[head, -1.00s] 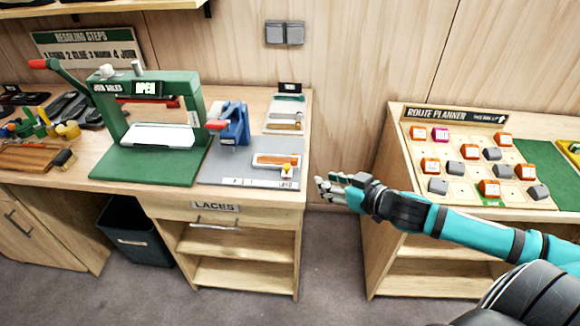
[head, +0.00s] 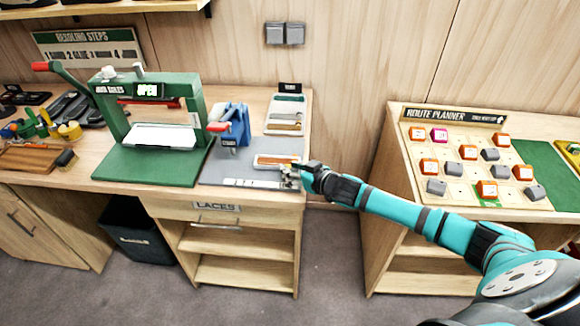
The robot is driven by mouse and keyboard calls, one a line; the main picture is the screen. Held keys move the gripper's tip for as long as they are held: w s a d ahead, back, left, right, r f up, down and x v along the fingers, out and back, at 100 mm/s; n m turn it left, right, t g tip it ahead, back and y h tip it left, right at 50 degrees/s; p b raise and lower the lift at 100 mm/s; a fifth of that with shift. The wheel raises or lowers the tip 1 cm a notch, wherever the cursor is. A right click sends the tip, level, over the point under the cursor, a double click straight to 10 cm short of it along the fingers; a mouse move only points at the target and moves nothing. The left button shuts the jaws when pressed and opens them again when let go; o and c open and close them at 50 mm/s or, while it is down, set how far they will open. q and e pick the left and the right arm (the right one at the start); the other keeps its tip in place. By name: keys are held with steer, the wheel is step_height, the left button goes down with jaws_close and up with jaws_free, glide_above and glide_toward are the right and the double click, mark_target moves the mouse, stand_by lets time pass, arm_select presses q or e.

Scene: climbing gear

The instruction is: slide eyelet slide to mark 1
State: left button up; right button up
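The slide fixture (head: 270,161), a pale plate with an orange-brown strip, lies at the right end of the grey mat (head: 217,172). A pale marked strip (head: 250,183) lies in front of it; its marks are too small to read. My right gripper (head: 289,176) is over the right end of the fixture. Its fingers hide the small yellow and red knob there, so I cannot tell if they are open, shut or touching it. My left gripper is not in view.
A green press (head: 155,125) marked OPEN stands to the left. A tray (head: 285,115) lies behind. The route planner board (head: 455,190) is on a separate table at right, across a gap.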

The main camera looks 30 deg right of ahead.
steer(key=shift+w+a+f, duration=0.15)
steer(key=shift+w+f, duration=0.05)
steer(key=shift+w, duration=0.35)
jaws_close()
